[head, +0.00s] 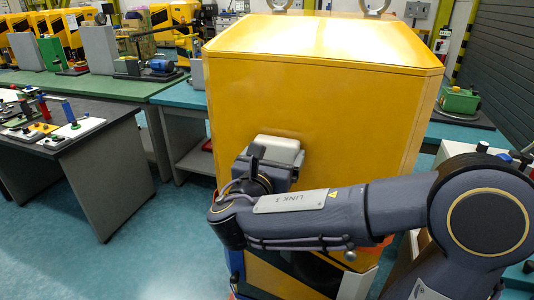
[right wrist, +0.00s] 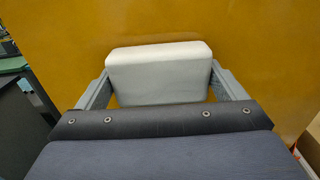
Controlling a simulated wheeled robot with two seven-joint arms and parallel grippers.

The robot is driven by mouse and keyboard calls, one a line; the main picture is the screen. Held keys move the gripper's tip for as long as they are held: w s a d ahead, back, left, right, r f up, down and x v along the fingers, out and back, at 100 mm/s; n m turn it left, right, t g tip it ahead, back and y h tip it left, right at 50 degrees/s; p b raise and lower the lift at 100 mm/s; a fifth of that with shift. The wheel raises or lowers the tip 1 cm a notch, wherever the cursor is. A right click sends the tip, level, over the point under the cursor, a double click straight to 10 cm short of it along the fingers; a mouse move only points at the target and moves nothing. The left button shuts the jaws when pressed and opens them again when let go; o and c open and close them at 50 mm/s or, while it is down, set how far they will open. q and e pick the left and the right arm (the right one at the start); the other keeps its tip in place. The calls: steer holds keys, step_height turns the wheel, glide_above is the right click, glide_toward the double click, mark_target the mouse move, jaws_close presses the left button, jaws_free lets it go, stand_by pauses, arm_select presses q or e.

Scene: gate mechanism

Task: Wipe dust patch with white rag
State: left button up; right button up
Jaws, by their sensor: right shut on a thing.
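The white rag (head: 284,146) is a pale block-shaped pad at the front face of the yellow cabinet (head: 300,100). My right gripper (head: 274,166) is shut on it. In the right wrist view the rag (right wrist: 160,62) sits between the two grey fingers of the right gripper (right wrist: 160,82), with the yellow face close behind it. I cannot tell whether the rag touches the face. No dust patch can be made out; the arm and rag cover part of the face. My left gripper is not in view.
A dark table (head: 92,147) with small fixtures stands at the left, and a green bench (head: 90,86) is behind it. A teal bench (head: 462,132) with a green device (head: 459,100) is at the right. Bare floor lies at front left.

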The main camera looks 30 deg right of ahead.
steer(key=shift+s+d, duration=0.7)
steer(key=shift+s, duration=0.1)
steer(key=shift+w, duration=0.1)
steer(key=shift+w+a+r, duration=0.1)
steer(key=shift+w+a, duration=1.1)
steer(key=shift+w, duration=0.3)
steer(key=shift+v, duration=2.9)
steer(key=shift+a, duration=0.1)
